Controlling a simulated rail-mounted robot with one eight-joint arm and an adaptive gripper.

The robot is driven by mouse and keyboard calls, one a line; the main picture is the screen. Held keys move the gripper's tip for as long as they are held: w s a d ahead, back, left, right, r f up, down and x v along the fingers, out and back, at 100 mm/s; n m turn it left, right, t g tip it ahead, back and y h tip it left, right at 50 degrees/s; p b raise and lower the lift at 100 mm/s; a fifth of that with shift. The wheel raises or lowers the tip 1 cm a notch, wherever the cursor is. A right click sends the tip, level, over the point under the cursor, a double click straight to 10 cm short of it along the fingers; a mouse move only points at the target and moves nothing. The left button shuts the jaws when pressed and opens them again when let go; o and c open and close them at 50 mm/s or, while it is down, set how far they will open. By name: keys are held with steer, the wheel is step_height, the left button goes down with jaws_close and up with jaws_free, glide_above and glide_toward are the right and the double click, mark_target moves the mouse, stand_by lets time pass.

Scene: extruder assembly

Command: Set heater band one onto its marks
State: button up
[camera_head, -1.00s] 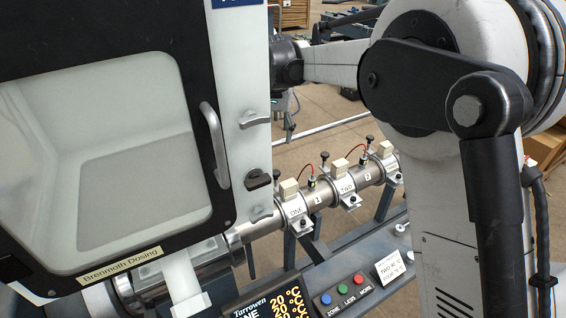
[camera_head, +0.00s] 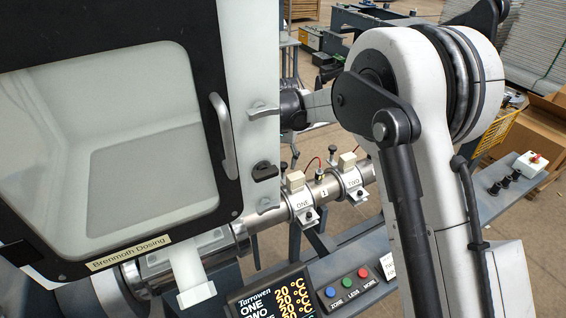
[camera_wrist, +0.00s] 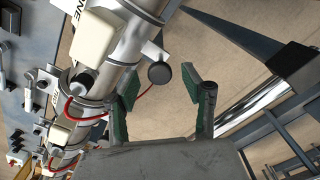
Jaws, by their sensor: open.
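Heater band one (camera_head: 302,199), labelled ONE, is a metal clamp band around the barrel (camera_head: 268,218) in the head view, beside the dosing unit. A white block sits on top of it. The mark "1" (camera_head: 324,192) shows on the barrel to its right, apart from the band. Heater band two (camera_head: 353,180) is further right. In the wrist view, the band labelled ONE (camera_wrist: 95,38) is at upper left. My gripper (camera_wrist: 160,92) is open, with green-padded fingers apart and nothing held. A black knob (camera_wrist: 159,73) shows between and beyond the fingertips. In the head view the fingers are hidden.
The dosing unit's windowed door (camera_head: 150,150) fills the left of the head view. The control panel (camera_head: 270,298) with temperature readouts and coloured buttons stands in front of the barrel. Red cables (camera_wrist: 72,108) run near the bands in the wrist view.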

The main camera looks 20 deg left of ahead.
steer(key=shift+f, duration=0.55)
jaws_close()
